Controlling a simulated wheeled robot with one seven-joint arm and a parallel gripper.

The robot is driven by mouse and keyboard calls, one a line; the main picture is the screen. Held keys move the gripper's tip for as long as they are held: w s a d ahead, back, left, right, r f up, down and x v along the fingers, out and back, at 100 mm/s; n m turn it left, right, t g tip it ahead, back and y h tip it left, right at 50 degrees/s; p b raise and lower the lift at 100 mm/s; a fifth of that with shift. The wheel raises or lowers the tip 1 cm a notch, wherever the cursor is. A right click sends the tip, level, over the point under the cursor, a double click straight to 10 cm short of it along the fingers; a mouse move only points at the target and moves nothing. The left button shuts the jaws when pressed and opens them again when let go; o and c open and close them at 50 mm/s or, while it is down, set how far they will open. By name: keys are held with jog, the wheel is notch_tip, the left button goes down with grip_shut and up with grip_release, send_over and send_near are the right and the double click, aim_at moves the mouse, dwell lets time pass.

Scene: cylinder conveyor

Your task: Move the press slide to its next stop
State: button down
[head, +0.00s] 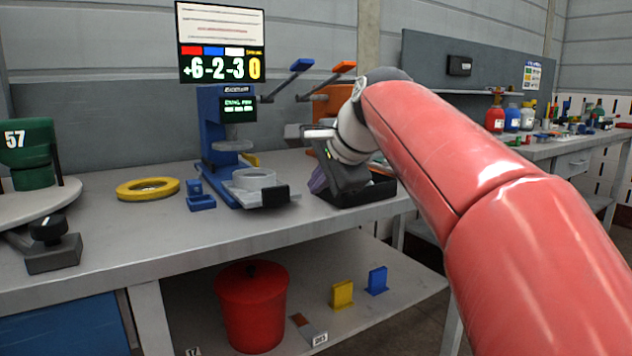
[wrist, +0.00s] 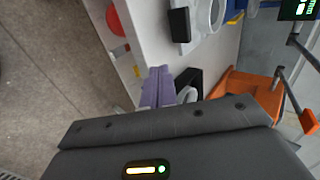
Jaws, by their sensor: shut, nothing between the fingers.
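The blue press (head: 212,130) stands on the workbench. Its slide carries a pale ring-shaped holder (head: 253,180) and sticks out toward the bench front, ending in a black handle block (head: 275,196). In the wrist view the black handle block (wrist: 180,25) is near the top, with the pale holder (wrist: 208,15) beside it. My gripper (head: 318,181) is to the right of the handle block, apart from it, partly hidden by my own arm in the head view. Its purple fingers (wrist: 158,86) are closed together with nothing between them.
An orange press (head: 332,104) and a black open tray (head: 372,190) stand close by on the right. A yellow ring (head: 147,188) and small blue blocks (head: 201,202) lie left of the slide. A red bin (head: 251,310) is on the lower shelf.

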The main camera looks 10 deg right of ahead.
aim_at(288, 200)
jog(key=x, duration=0.3)
jog(key=r+x, duration=0.1)
jog(key=x, duration=0.2)
jog(key=w+x, duration=0.1)
jog(key=x, duration=0.2)
jog(key=shift+w+a+r, duration=0.15)
jog(key=shift+a+r, duration=0.05)
jog(key=shift+w+a, duration=0.15)
jog(key=shift+w, duration=0.35)
jog(key=shift+w+a, duration=0.1)
